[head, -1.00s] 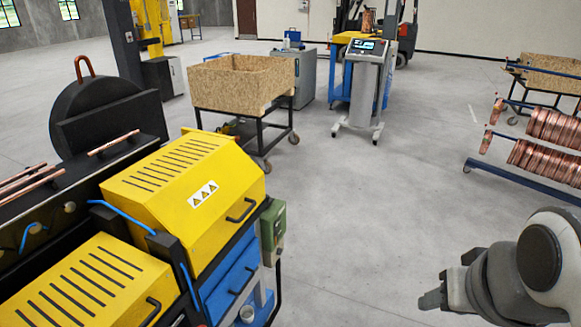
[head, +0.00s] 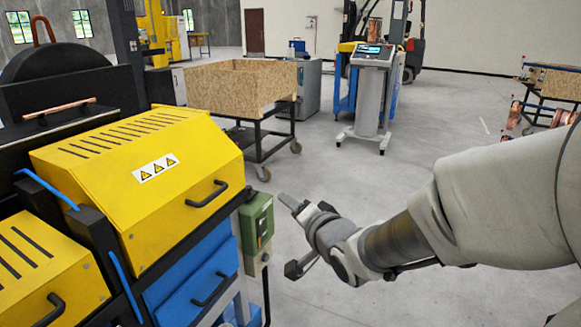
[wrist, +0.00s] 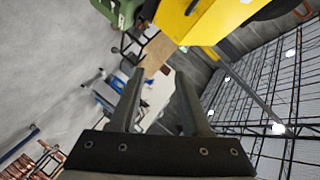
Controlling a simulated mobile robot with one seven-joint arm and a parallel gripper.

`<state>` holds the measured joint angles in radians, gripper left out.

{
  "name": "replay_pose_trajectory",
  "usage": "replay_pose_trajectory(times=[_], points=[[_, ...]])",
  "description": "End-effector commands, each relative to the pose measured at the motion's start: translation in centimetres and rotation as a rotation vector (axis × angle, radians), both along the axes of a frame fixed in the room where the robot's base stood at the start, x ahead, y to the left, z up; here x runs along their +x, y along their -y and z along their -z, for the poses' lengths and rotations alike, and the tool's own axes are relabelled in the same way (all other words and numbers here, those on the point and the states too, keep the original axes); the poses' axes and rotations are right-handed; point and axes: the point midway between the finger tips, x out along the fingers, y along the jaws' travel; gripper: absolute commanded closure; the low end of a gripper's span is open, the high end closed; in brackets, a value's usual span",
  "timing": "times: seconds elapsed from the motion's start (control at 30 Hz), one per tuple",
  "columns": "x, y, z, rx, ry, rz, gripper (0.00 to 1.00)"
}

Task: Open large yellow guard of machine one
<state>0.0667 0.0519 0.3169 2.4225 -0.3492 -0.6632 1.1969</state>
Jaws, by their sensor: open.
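The large yellow guard (head: 140,175) of the machine is down, with a row of dark slots on top and a warning label on its sloped front. Its black handle (head: 207,194) sits low on the right side of the front. My gripper (head: 290,232) is to the right of the guard and handle, apart from them, beyond the green box. In the wrist view my gripper (wrist: 158,95) has its two fingers apart with nothing between them. Part of the yellow guard (wrist: 205,20) shows at the top of that view.
A green control box (head: 257,222) is mounted at the machine's right end, close to my gripper. A smaller yellow guard (head: 45,270) is at the lower left. Blue drawers (head: 195,275) lie below. A wooden crate on a cart (head: 240,88) stands behind. The floor to the right is open.

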Motion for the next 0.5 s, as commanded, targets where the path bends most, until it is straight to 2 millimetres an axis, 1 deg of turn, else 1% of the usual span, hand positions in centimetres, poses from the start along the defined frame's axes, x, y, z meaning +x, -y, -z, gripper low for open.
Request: replay_pose_trajectory(times=[0.03, 0.1, 0.2, 0.33, 0.4, 0.5], points=[[0.3, -1.6, 3.5, 0.105, -0.003, -0.034, 0.53], [0.3, -3.7, 5.2, 0.256, -0.004, -0.083, 0.53], [-0.1, -5.9, 6.8, 0.455, -0.016, -0.149, 0.53], [-0.7, -7.6, 7.9, 0.648, -0.036, -0.215, 0.53], [-1.0, -8.1, 8.1, 0.715, -0.045, -0.238, 0.53], [-1.1, -8.5, 8.0, 0.766, -0.051, -0.256, 0.53]])
